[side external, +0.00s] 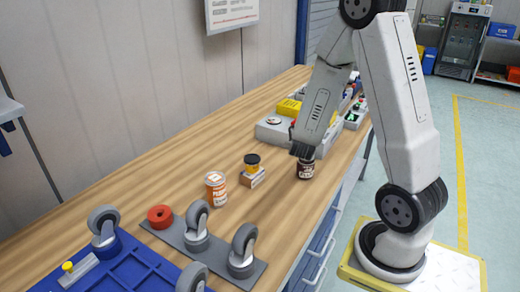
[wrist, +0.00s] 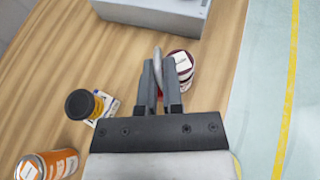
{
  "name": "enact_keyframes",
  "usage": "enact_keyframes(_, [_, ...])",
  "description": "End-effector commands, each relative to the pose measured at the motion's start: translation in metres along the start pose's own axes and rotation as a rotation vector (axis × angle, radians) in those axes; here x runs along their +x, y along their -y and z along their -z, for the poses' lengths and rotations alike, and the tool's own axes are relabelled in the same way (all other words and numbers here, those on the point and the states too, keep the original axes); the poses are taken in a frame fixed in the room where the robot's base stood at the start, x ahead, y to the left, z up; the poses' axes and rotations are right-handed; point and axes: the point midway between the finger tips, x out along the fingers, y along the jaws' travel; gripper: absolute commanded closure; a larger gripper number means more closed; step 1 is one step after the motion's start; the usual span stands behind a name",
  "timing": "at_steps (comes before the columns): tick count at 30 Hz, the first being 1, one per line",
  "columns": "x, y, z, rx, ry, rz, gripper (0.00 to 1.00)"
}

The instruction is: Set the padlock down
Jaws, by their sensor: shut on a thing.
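In the wrist view, a curved silver-grey piece, seemingly the padlock (wrist: 157,62), shows between the fingertips of my gripper (wrist: 160,84). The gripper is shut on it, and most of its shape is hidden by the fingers. In the side view my gripper (side external: 302,151) is low over the right part of the wooden bench (side external: 130,153); the padlock cannot be made out there. A dark jar (side external: 305,169) is just below the gripper in that view. It also shows beside the right fingertip in the wrist view (wrist: 183,69); I cannot tell whether they touch.
A black-lidded yellow jar (side external: 252,161) stands by a small box (side external: 252,178). An orange-and-white can (side external: 216,189) is nearer. A grey box (side external: 272,134) lies behind. Casters (side external: 196,226), a red ring (side external: 160,216) and a blue tray (side external: 125,273) fill the near end. Bare wood lies left.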

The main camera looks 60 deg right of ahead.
Motion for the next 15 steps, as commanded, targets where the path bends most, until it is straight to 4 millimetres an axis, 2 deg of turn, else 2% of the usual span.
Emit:
enact_keyframes(8, [0.005, -0.003, 0.001, 0.001, 0.000, 0.000, 1.00])
enact_keyframes(15, [0.029, -0.017, 0.004, 0.000, -0.001, 0.001, 1.00])
